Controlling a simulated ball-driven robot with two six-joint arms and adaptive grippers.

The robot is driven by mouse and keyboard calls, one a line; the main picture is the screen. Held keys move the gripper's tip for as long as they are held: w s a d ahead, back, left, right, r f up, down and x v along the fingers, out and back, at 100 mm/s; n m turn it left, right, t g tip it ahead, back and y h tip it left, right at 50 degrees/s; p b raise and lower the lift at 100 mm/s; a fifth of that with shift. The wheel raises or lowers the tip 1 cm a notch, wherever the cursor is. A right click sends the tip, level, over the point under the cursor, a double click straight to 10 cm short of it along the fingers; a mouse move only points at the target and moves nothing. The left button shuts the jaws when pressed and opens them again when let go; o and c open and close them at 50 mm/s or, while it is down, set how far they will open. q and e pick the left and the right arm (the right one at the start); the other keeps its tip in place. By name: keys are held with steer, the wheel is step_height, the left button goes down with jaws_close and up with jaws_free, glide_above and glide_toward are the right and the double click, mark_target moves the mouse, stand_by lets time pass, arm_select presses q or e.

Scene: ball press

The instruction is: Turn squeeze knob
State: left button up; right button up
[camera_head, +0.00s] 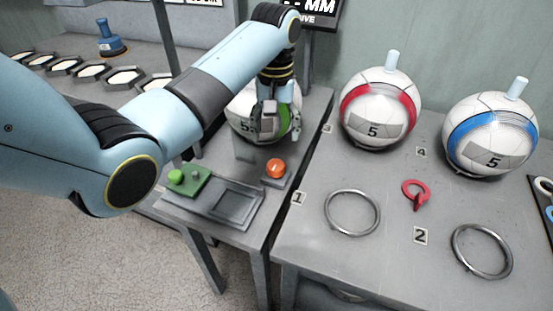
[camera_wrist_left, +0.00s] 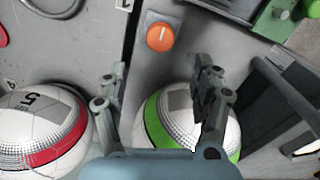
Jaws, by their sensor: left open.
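The orange round squeeze knob (camera_head: 275,168) with a pale line on top sits on a small grey base at the right edge of the left table. In the left wrist view the knob (camera_wrist_left: 160,37) lies beyond the fingertips and between their lines, clear of both. My left gripper (camera_head: 280,132) is open and empty, in front of the green-banded ball and above and behind the knob. In the left wrist view its two fingers (camera_wrist_left: 157,82) stand apart over the table and ball. My right gripper does not show.
The green-banded ball (camera_head: 240,115) stands behind the knob, partly hidden by my gripper. A green block with a button (camera_head: 176,176) and a grey tray (camera_head: 258,209) are near it. Red-banded (camera_head: 372,131) and blue-banded (camera_head: 467,128) balls, two metal rings (camera_head: 352,190) and a red key-like piece (camera_head: 413,190) occupy the right table.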

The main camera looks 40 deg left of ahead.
mark_target(276, 165)
arm_select(q)
step_height(276, 165, down, 11)
steer(key=shift+r+b, duration=0.15)
steer(key=shift+b, duration=0.75)
steer(key=shift+c, duration=0.2)
steer(key=c, duration=1.1)
